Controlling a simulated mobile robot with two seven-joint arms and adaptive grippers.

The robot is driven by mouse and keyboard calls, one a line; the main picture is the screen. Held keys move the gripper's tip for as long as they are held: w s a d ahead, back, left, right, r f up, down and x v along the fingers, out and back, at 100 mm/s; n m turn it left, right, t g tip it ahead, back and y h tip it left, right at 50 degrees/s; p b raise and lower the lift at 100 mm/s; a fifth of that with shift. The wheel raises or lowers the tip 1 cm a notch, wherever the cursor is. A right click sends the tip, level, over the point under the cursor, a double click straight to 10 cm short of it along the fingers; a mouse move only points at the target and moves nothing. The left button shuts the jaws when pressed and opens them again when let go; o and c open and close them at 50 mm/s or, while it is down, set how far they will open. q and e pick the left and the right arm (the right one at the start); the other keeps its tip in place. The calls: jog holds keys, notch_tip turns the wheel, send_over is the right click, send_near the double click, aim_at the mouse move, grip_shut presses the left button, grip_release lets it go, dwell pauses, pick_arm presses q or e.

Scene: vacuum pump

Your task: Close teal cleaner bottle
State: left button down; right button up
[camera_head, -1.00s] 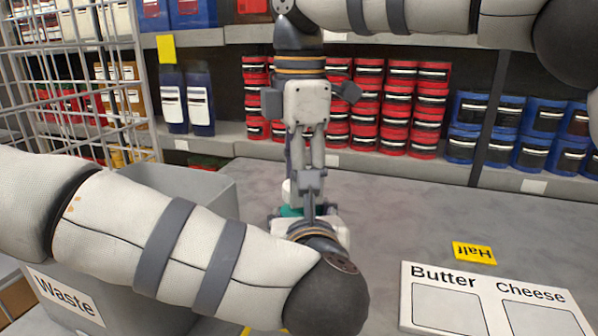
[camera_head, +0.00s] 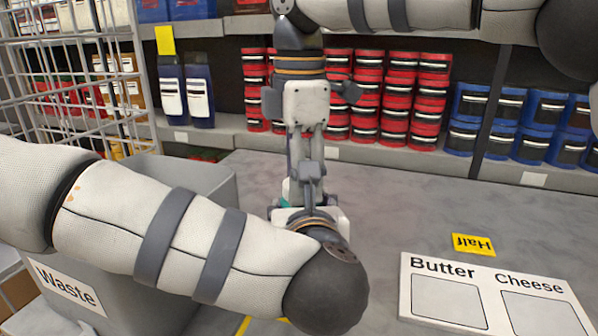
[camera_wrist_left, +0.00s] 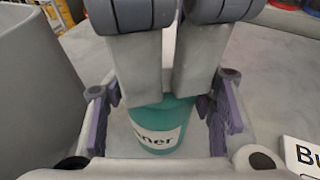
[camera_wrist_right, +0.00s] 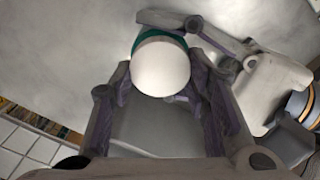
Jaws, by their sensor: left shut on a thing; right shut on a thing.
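The teal cleaner bottle (camera_wrist_left: 160,125) stands upright in the left wrist view, its white label partly readable. In the head view only a sliver of the bottle (camera_head: 285,203) shows behind my arms. My left gripper (camera_wrist_left: 162,112) is shut around the bottle's body from the near side. My right gripper (camera_head: 304,190) comes down from above and is shut at the bottle's top. A round white cap (camera_wrist_right: 161,68) shows between its fingers in the right wrist view, with a teal rim behind it. Whether the cap sits fully on the neck is hidden.
A grey waste bin (camera_head: 215,190) stands left of the bottle. A white board (camera_head: 490,292) marked Butter and Cheese and a yellow Half tag (camera_head: 473,244) lie at right. A wire cage (camera_head: 75,80) is at far left. Shelves of red and blue containers stand behind.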

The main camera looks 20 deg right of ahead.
jog(key=m, duration=0.4)
jog(key=shift+w+m, duration=0.1)
jog(key=shift+m, duration=0.2)
jog(key=m, duration=0.5)
jog(key=o, duration=0.7)
jog(key=shift+r, duration=2.25)
jog(key=shift+c, duration=0.3)
